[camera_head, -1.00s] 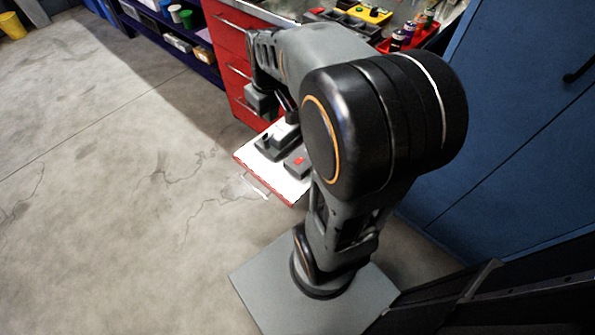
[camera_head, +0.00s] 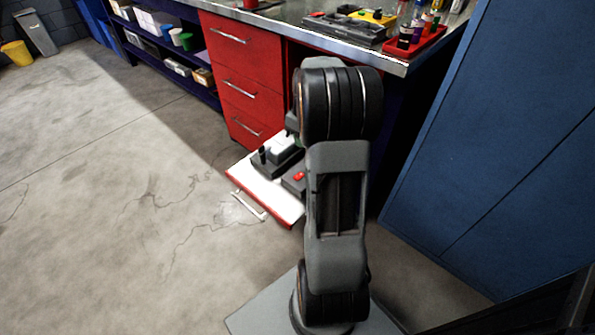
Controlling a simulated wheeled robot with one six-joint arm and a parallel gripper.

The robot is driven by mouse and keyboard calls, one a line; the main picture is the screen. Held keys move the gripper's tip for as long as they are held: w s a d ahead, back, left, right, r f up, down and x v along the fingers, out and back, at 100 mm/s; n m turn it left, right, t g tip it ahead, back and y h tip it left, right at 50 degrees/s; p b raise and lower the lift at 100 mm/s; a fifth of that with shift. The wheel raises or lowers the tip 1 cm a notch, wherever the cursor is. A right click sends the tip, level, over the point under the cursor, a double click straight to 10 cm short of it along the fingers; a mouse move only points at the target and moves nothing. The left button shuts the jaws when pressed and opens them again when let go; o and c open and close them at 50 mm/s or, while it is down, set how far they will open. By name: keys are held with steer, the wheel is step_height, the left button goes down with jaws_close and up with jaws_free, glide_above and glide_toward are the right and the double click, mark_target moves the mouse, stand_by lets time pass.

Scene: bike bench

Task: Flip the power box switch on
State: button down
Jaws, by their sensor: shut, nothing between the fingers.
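An open low drawer (camera_head: 245,181) with a white inside and a red front stands out from the red cabinet. In it lies a dark grey box with a small red part (camera_head: 299,176), which looks like the power box and its switch. My arm covers the box's right side, and I cannot tell the switch's position. Beside it to the upper left is another dark item with a light grey top (camera_head: 280,149) and a black upright knob (camera_head: 262,155). My gripper's fingers are hidden behind my arm, which stands in front of the drawer's right side.
A red drawer cabinet (camera_head: 240,75) stands under the metal workbench (camera_head: 300,12). On the bench are a dark tray (camera_head: 345,28) and a red tray with bottles (camera_head: 415,45). A blue cabinet (camera_head: 490,150) is at the right. The floor at left is clear.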

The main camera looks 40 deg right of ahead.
mark_target(297, 177)
steer(key=f+b, duration=0.2)
steer(key=f, duration=0.2)
steer(key=a+f+b, duration=0.1)
steer(key=f+b, duration=0.1)
steer(key=f, duration=0.3)
steer(key=f+b, duration=0.1)
steer(key=f, duration=0.4)
steer(key=shift+s+a+b, duration=0.15)
steer(key=shift+a+b, duration=0.2)
steer(key=shift+b, duration=0.05)
